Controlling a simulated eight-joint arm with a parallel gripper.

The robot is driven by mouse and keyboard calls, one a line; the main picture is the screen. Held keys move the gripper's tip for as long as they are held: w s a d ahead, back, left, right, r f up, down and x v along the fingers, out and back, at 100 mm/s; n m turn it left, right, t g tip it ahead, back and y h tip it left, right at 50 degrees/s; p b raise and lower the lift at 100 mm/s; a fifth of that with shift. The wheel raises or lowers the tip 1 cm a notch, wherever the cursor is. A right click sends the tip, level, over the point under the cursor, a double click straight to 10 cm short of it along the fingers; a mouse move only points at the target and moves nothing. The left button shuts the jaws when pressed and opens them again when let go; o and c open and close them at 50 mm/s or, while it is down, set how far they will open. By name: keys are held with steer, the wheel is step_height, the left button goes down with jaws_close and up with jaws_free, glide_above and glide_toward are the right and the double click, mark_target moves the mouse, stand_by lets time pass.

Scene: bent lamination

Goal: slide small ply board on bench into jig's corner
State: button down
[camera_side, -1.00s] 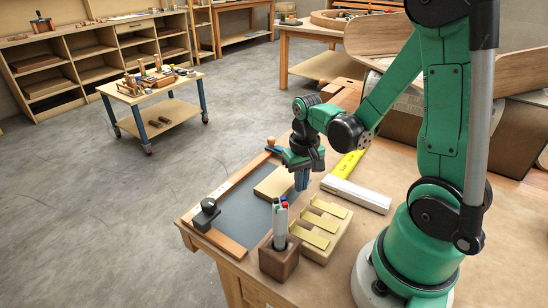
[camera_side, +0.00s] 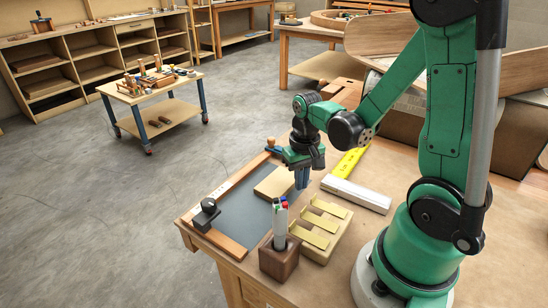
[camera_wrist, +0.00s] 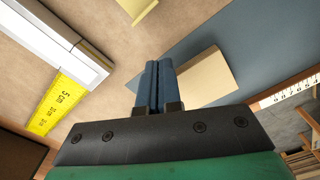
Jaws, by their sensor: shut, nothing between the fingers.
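The small ply board (camera_side: 274,182) is a pale, flat rectangle lying on the dark grey sheet (camera_side: 240,212) of the jig. The jig has a wooden fence (camera_side: 226,184) along its far left edge and another wooden strip (camera_side: 215,238) at its near end. My gripper (camera_side: 302,184) points down at the board's right side, its blue fingers shut and empty.
A black clamp-like block (camera_side: 206,214) sits at the jig's near left corner. A pen holder (camera_side: 279,260) with markers and a stepped tan block (camera_side: 322,230) stand in front. A yellow-and-white measuring tool (camera_side: 357,193) lies to the right.

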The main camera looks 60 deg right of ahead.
mark_target(274, 180)
steer(key=shift+w, duration=0.15)
steer(key=shift+w, duration=3.9)
steer(key=shift+s, duration=0.1)
steer(key=shift+s, duration=0.5)
step_height(274, 180, up, 7)
